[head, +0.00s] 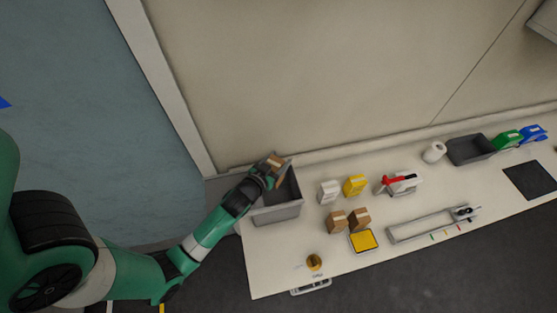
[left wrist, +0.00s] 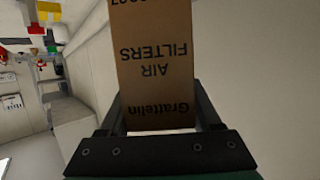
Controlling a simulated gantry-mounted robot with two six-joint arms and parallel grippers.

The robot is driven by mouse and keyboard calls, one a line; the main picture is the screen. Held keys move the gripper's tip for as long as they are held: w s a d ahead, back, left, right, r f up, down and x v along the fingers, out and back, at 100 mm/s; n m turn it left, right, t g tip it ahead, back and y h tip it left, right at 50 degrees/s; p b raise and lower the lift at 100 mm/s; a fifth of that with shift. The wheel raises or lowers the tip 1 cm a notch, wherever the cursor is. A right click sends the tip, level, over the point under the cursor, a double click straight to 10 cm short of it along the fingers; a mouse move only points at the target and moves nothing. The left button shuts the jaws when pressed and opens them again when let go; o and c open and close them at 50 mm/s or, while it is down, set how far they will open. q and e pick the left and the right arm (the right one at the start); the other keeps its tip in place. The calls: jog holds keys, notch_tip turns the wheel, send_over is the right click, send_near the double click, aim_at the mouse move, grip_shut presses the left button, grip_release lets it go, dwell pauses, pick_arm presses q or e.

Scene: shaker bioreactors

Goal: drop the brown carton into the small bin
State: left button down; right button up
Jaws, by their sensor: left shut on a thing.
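A brown carton (left wrist: 154,75) with black print reading "Grattelin AIR FILTERS" sits between the two fingers of my left gripper (left wrist: 165,115), which is shut on it. In the head view the carton (head: 277,161) is at the tip of my left gripper (head: 270,171), above the back part of a grey bin (head: 277,214) at the left end of the table. The gripper and forearm hide part of this bin. A second, dark grey bin (head: 487,156) stands farther right and looks smaller. My right gripper is not in view.
Two more brown cartons (head: 348,220) stand mid-table beside a yellow-topped square (head: 363,241). White and yellow packs (head: 329,192), a red-and-white device (head: 400,183), a white roll (head: 434,152) and a long metal frame (head: 433,225) occupy the table. A wall runs behind it.

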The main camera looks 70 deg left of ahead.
pick_arm(q)
grip_release()
jog(key=shift+s+d, duration=0.1)
jog(key=v, duration=1.1)
jog(key=shift+r+b, duration=0.2)
jog(key=shift+b, duration=0.2)
jog(key=shift+s+d, duration=0.1)
